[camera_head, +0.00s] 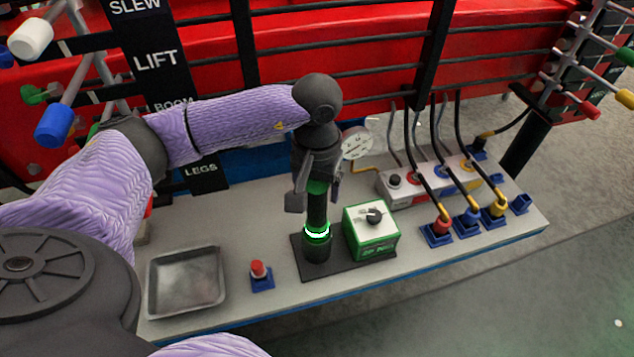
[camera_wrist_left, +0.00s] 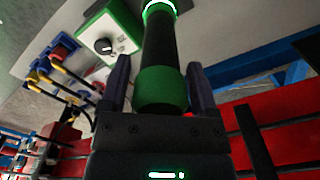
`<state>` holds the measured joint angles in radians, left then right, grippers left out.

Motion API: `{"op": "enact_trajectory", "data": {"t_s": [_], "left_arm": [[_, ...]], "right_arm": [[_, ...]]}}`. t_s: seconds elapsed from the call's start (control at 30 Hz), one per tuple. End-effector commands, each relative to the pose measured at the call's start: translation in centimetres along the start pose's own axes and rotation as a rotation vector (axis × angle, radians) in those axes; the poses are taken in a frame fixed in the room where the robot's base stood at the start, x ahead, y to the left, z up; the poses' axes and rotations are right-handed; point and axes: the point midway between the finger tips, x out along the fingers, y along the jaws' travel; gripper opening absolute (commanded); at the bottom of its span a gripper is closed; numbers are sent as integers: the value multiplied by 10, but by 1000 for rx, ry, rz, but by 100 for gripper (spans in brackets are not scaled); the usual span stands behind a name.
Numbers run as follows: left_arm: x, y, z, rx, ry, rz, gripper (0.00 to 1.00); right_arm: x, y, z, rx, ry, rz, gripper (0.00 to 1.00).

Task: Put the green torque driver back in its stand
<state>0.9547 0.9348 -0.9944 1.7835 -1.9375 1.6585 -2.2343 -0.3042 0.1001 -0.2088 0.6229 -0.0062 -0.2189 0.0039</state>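The torque driver (camera_head: 317,208), black with a green band near its upper end, stands upright with its lower end in the stand (camera_head: 316,253). The stand is a dark cylinder with a lit green-white ring on a black plate. The ring (camera_wrist_left: 158,6) also shows at the top of the left wrist view. My left gripper (camera_head: 314,196) is above the stand, its fingers on either side of the driver's upper end. In the left wrist view the fingers look apart from the driver (camera_wrist_left: 162,92), with a narrow gap at each side. My right gripper is out of view.
A green control box (camera_head: 371,232) with a black knob stands close right of the stand. A red button (camera_head: 258,270) and a metal tray (camera_head: 186,282) are to the left. Cabled connectors (camera_head: 467,218) stand at the right. Red crane structure and black rails rise behind the bench.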

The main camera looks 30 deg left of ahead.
Motion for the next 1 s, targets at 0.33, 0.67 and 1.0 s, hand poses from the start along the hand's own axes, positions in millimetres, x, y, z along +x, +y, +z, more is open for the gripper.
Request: {"op": "enact_trajectory", "data": {"t_s": [0.33,0.67,1.0], "left_arm": [[1,0,1,0,-3,-1,100],[-17,0,0,0,-1,0,100],[-52,0,0,0,-1,0,100]], "right_arm": [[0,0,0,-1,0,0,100],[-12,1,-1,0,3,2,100],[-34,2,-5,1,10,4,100]]}}
